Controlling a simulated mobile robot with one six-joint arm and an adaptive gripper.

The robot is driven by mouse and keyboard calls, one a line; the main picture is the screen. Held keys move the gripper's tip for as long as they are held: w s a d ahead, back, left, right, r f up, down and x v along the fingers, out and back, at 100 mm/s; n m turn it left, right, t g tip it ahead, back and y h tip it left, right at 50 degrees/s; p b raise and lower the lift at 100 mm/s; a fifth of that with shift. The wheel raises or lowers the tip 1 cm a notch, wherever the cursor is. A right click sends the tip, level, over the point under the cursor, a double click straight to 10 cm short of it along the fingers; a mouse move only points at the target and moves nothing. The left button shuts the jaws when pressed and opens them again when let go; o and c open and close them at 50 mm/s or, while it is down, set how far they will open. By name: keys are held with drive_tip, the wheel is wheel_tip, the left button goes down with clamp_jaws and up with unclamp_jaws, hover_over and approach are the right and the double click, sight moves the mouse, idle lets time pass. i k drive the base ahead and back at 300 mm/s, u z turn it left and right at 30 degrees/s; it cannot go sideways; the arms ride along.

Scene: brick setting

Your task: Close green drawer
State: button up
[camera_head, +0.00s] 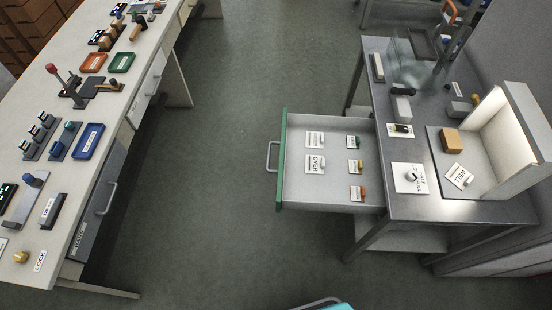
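The green drawer (282,180) is pulled far out of the metal table on the right and extends to the left over the floor. Its narrow green front faces left, with a grey loop handle (271,157) on its outer side. Its pale tray holds a few white labelled cards, such as the OVER card (315,164), and small coloured pieces, such as an orange one (358,193). My gripper is not recognisable in this view. Only a grey and teal part shows at the bottom edge, and I cannot tell what it is.
The metal table (400,206) carries a lit white booth (525,130), a tan block (452,141) and cards. A long white bench (40,110) on the left holds trays, switches and a grey drawer (97,205). Open floor (215,150) lies between them.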

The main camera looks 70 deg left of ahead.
sight(297, 190)
drive_tip(key=u, duration=0.05)
drive_tip(key=k, duration=1.35)
drive_tip(key=u, duration=1.75)
drive_tip(key=i, duration=1)
drive_tip(key=u, duration=0.1)
